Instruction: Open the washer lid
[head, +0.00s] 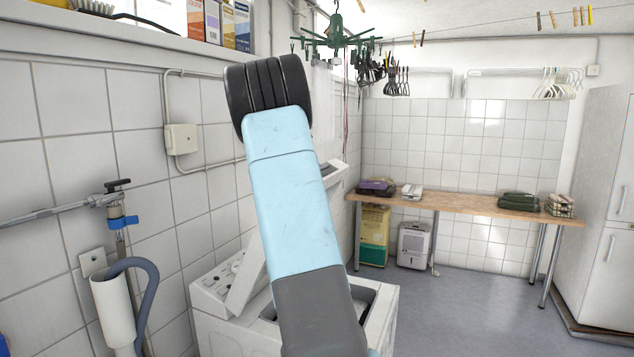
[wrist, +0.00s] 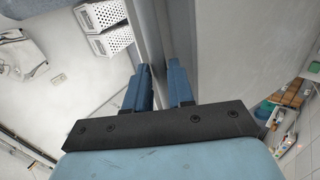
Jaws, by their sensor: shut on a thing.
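The white washer (head: 378,333) stands against the tiled wall at the bottom of the head view, with its control panel (head: 215,287) on the wall side. Its lid (head: 243,287) is raised and stands tilted up beside the panel. A dark tub opening shows to the right of my arm, which hides the middle of the washer. In the wrist view my gripper (wrist: 161,72) has its two blue fingers shut on the edge of a grey panel (wrist: 240,45), which appears to be the lid. The gripper is hidden in the head view.
A wooden table (head: 450,201) with folded items stands at the back, with a dehumidifier (head: 413,245) under it. A pipe with a blue valve (head: 123,221) and a grey hose (head: 150,285) are at left. Grey floor (head: 470,300) is clear at right. White baskets (wrist: 108,30) show in the wrist view.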

